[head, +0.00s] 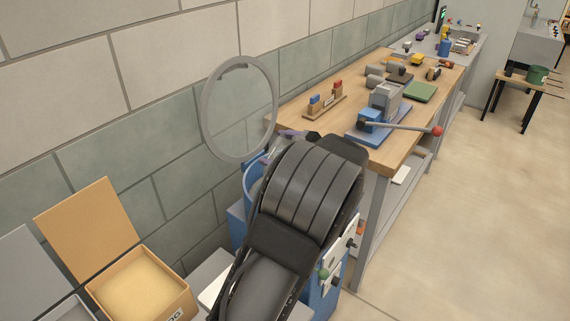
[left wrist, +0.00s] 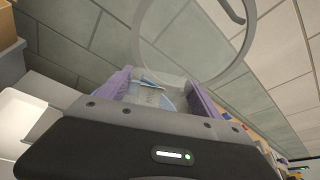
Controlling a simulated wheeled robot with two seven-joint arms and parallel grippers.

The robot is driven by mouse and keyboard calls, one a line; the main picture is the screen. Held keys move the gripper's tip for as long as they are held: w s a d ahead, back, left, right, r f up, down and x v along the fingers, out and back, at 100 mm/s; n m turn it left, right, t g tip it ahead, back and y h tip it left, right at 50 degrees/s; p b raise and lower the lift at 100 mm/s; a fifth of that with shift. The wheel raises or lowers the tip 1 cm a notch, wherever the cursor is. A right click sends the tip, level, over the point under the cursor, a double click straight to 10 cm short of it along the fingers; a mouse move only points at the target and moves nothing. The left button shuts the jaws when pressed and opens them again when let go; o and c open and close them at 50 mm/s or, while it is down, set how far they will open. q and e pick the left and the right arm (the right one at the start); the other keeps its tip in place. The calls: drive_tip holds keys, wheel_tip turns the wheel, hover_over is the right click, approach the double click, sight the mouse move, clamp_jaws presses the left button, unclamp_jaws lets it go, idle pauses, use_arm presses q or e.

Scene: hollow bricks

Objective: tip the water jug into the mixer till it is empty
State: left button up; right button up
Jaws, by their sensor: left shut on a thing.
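The mixer (head: 252,187) is blue, with its round clear lid in a grey ring (head: 204,121) raised above it. My own left arm covers most of the mixer in the head view. In the left wrist view, the purple fingers of my left gripper (left wrist: 160,92) are shut on a clear jug (left wrist: 151,98) with faint lettering. Only a small part of the jug shows, so its tilt and water level cannot be told. The gripper is at the mixer's top, below the raised lid ring, which also shows in the left wrist view (left wrist: 139,52). My right gripper is out of view.
An open box of sand-coloured material (head: 140,285) stands at the lower left. The wooden workbench (head: 345,135) behind holds a blue lever press (head: 380,118), a small rack (head: 325,105) and several blocks. A block wall runs along the left.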

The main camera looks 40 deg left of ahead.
use_arm(q)
drive_tip(key=s+n+b, duration=0.1)
drive_tip(key=b, duration=0.2)
drive_tip(key=shift+f+t, duration=0.4)
drive_tip(key=shift+s+r+n+b, duration=0.15)
drive_tip(key=shift+s+n+b, duration=0.1)
drive_tip(key=shift+n+b, duration=0.2)
drive_tip(key=shift+r, duration=0.15)
drive_tip(key=shift+s+b, duration=0.1)
drive_tip(key=shift+b, duration=0.2)
drive_tip(key=n+t+b, duration=0.1)
drive_tip(key=b, duration=0.2)
drive_tip(key=f+n+t+y+b, duration=0.1)
drive_tip(key=n+b, duration=0.1)
drive_tip(key=b, duration=0.2)
drive_tip(key=shift+s+f, duration=0.25)
drive_tip(key=shift+s, duration=0.1)
drive_tip(key=shift+s+n+b, duration=0.1)
drive_tip(key=shift+n+b, duration=0.25)
drive_tip(key=shift+b, duration=0.2)
drive_tip(key=shift+r, duration=0.2)
